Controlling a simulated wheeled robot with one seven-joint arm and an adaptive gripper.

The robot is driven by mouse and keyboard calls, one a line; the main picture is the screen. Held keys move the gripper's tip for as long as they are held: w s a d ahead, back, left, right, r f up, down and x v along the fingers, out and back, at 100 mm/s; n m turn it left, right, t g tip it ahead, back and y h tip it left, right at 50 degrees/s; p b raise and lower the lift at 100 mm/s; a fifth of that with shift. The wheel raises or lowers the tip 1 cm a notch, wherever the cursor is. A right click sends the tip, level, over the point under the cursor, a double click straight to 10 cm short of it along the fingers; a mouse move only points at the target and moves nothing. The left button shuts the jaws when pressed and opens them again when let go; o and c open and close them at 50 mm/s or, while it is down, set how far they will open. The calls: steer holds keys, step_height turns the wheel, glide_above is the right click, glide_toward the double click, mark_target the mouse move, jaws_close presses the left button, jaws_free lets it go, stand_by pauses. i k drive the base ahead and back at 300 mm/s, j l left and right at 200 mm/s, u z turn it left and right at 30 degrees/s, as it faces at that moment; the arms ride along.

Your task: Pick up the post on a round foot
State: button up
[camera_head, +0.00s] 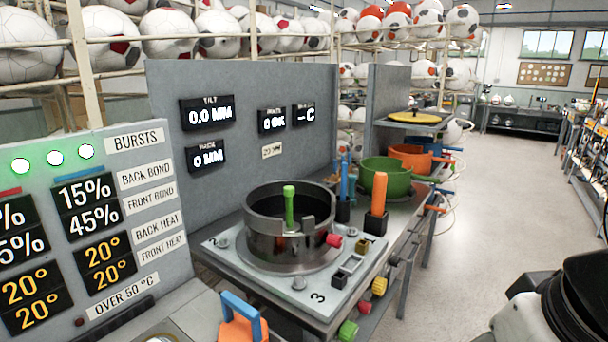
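Several upright posts show. A green post (289,208) stands up inside a dark metal ring (290,248) on the press plate; its lower end is hidden by the ring's wall. An orange post (379,193) stands in a square black block (374,222) at the plate's back right corner. A blue post (343,182) stands in another dark block behind the ring. I cannot tell which has a round foot, as no round foot shows plainly. My gripper is not in view.
The grey plate (222,254) carries small knobs, a red peg (334,240) and a slotted block. A blue-handled orange piece (240,315) is in front. A green bowl (386,176) stands behind. A display panel (95,230) rises at left.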

mark_target(290, 226)
steer(key=u, duration=0.6)
steer(key=i+l+u, duration=0.35)
steer(key=l+u, duration=0.2)
steer(key=i+l+u, duration=0.1)
steer(key=l+u, duration=0.15)
steer(key=l, duration=0.15)
steer(key=i+l+u, duration=0.1)
steer(key=l+u, duration=0.15)
steer(key=i+l, duration=0.1)
steer(key=l, duration=0.6)
steer(key=i+l+u, duration=0.1)
steer(key=l, duration=0.55)
steer(key=i+l, duration=0.1)
steer(key=l, duration=0.6)
steer(key=u, duration=0.05)
